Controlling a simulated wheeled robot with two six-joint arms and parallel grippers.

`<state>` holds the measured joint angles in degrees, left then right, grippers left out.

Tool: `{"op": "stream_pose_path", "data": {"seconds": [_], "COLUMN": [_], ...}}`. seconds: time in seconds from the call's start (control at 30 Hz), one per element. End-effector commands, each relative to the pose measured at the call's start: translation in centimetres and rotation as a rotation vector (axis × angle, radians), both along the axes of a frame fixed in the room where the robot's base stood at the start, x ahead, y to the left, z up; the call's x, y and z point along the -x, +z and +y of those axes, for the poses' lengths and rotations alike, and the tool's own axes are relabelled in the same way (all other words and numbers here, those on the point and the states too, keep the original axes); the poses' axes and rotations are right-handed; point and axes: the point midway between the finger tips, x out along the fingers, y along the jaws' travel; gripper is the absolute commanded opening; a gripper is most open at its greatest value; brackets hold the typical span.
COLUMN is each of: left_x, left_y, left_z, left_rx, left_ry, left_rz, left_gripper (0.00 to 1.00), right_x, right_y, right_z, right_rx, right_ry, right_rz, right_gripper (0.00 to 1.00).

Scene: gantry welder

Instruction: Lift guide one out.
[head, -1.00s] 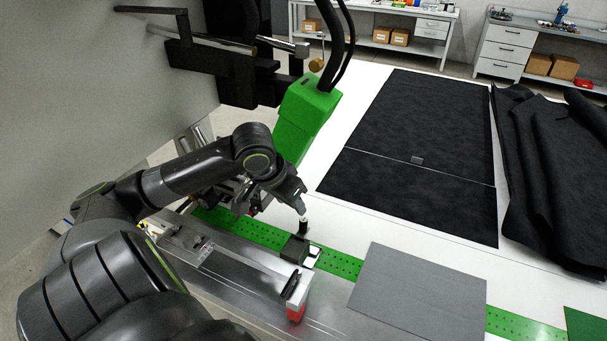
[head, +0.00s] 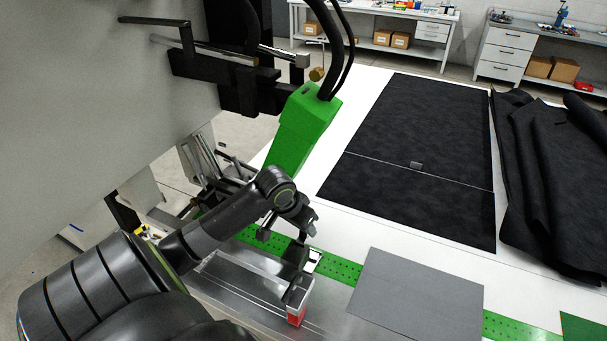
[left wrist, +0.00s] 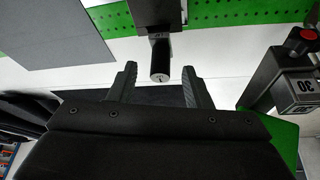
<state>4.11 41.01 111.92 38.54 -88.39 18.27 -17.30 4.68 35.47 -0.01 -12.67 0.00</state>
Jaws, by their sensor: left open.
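A dark block (head: 295,254), which I take to be guide one, sits on the green perforated strip beside the metal bed. In the left wrist view its black block (left wrist: 150,14) carries a black post with a pale round end (left wrist: 160,58). My left gripper (head: 303,236) is just above the block in the head view. In the left wrist view the two fingers of my left gripper (left wrist: 161,78) are spread apart, and the post's end shows between and just beyond their tips. Contact is not visible. My right gripper is not in view.
The green welder head (head: 298,128) hangs close behind my left arm. A grey sheet (head: 415,295) lies to the right. A black arm marked "30" (left wrist: 275,75) is close on the right in the wrist view.

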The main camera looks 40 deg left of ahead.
Motion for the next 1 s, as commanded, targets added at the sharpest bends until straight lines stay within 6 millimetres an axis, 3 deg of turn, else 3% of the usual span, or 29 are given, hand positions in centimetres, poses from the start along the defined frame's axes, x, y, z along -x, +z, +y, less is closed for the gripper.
{"op": "stream_pose_path", "data": {"seconds": [0.2, 0.47, 0.8, 1.0], "left_x": [-0.8, -0.9, -0.9, -0.9], "left_y": [-1.8, -2.0, -2.0, -2.0], "left_z": [0.0, 0.0, 0.0, 0.0], "left_rx": [0.001, 0.000, 0.000, 0.000], "left_ry": [0.001, -0.001, -0.001, -0.001], "left_rz": [0.000, -0.001, -0.001, -0.002], "left_gripper": [0.45, 0.45, 0.00, 0.00], "right_x": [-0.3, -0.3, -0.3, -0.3], "right_y": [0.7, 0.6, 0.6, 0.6], "right_z": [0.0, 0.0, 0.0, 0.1], "right_rx": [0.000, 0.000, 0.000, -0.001], "right_ry": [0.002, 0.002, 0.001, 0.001], "right_rz": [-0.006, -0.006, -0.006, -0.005], "right_gripper": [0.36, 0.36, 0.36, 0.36]}}
